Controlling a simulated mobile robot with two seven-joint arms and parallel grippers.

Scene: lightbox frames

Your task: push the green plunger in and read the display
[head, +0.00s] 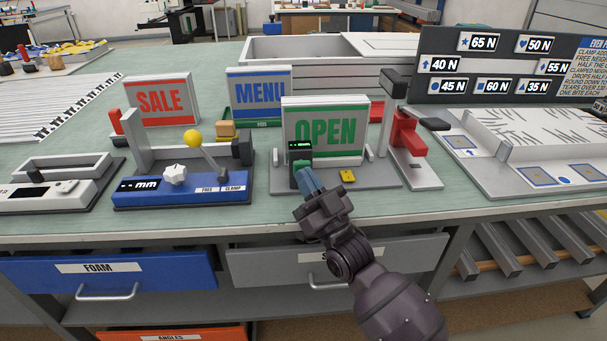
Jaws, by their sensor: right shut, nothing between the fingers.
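A small dark gauge with a lit display (300,146) stands in front of the OPEN sign, on a grey base (385,178). The display shows green marks too small to read. A green part (297,167), which looks like the plunger, shows low on the gauge, partly hidden by my fingers. My left gripper is not in view.
The OPEN sign (326,130) stands behind the gauge and a yellow block (347,176) lies to its right. A blue clamp device (180,190) with a yellow-knobbed lever is at left. A red-and-grey fixture (408,135) stands at right. The bench front edge is below.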

